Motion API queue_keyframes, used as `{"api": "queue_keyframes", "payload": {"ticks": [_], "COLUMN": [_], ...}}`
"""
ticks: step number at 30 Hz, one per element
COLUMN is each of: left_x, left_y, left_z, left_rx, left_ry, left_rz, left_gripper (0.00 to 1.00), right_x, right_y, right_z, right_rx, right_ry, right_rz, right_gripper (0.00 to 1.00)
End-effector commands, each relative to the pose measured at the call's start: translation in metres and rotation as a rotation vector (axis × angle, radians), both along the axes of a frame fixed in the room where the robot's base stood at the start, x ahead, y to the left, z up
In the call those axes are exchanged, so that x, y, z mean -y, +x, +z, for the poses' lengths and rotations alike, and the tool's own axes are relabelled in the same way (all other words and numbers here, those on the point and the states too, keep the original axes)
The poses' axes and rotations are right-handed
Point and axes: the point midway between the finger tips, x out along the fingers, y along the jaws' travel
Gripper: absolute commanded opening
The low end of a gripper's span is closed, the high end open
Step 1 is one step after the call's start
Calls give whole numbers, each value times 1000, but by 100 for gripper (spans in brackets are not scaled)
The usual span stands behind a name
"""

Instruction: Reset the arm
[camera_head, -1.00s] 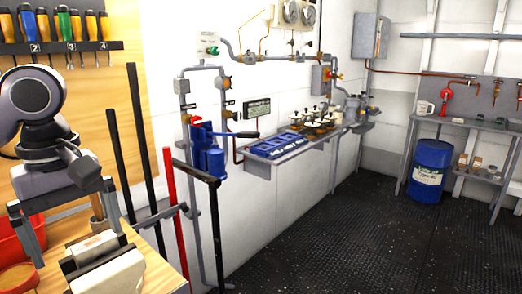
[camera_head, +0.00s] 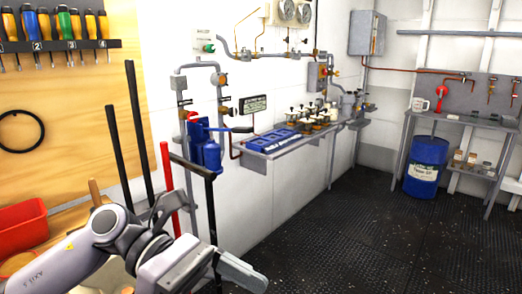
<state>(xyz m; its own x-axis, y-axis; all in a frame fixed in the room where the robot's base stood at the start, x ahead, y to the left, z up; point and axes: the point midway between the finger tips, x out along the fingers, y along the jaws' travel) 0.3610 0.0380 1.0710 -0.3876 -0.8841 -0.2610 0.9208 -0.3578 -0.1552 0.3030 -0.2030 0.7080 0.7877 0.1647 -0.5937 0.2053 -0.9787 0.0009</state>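My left arm comes in from the lower left, in front of the wooden bench. Its gripper (camera_head: 232,268) is low in the view, pointing right, over the dark floor. One grey finger shows clearly; the other is hidden or cut off by the lower edge, so I cannot tell how far apart they are. I see nothing held in it. My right gripper is not in view.
A red bin (camera_head: 22,226) stands at the left. Black bars (camera_head: 138,130), a red bar (camera_head: 168,195) and a blue hand pump (camera_head: 208,150) stand close behind the gripper. A blue drum (camera_head: 426,168) is far right. The middle floor is clear.

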Motion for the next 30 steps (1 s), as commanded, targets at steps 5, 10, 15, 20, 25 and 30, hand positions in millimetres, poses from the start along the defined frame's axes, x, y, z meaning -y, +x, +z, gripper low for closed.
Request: {"api": "queue_keyframes", "payload": {"ticks": [5, 10, 15, 20, 25, 30], "left_x": [21, 17, -6, -39, -81, -122], "left_y": [5, 30, 62, 84, 84, 47], "left_z": [13, 13, -13, -66, -149, -245], "left_rx": [-408, -827, -1271, -1702, -2160, -2604], "left_ry": [-253, -464, -657, -831, -1018, -1221], "left_rz": [158, 321, 489, 653, 834, 1026], "left_gripper": [100, 100, 100, 100, 100, 100], "right_x": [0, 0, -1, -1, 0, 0], "right_y": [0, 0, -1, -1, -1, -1], "right_z": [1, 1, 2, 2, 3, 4], "right_rx": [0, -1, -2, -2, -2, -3], "right_ry": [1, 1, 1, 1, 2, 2], "right_rz": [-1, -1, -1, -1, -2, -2], "right_gripper": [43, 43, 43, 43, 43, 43]}}
